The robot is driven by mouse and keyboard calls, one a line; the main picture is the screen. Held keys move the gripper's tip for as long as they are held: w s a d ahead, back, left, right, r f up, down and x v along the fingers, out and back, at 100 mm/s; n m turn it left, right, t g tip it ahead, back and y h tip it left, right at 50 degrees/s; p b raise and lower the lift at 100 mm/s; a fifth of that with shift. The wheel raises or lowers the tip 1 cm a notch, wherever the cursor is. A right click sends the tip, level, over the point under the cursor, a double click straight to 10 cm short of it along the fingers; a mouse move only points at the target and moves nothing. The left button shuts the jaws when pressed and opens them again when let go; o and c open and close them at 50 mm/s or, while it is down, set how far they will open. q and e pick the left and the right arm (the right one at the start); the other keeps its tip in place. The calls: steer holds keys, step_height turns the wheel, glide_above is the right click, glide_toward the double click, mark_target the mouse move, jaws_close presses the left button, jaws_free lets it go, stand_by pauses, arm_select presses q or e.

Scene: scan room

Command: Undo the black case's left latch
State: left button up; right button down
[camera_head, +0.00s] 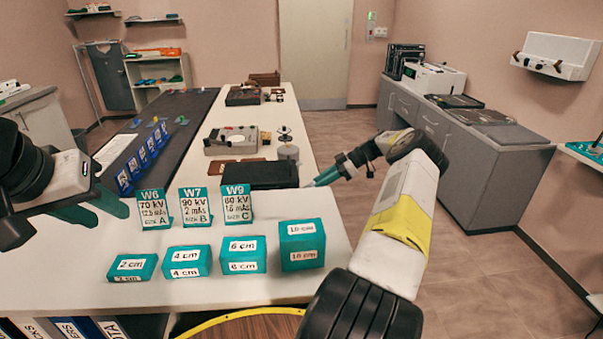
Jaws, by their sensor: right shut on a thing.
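The black case (260,174) lies closed on the white table, behind the small W-cards. Its latches are too small and dark to make out. My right gripper (311,184) reaches in from the right, with its teal fingertips at the right end of the case. It is shut on a part there, which the fingers hide. My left gripper (98,212) hangs at the left, over the table's near left part, away from the case. Its teal fingers are apart and nothing shows between them.
Teal centimetre blocks (239,254) and W-cards (195,206) stand between me and the case. A grey device (229,140) stands behind it. Blue card holders (140,163) line the dark mat at left. Floor is free right of the table.

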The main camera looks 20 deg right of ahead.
stand_by(0.4)
steer(key=c, duration=1.2)
jaws_free()
steer(key=shift+c, duration=0.2)
steer(key=v, duration=0.7)
steer(key=shift+d+r, duration=0.2)
steer(key=shift+d, duration=0.15)
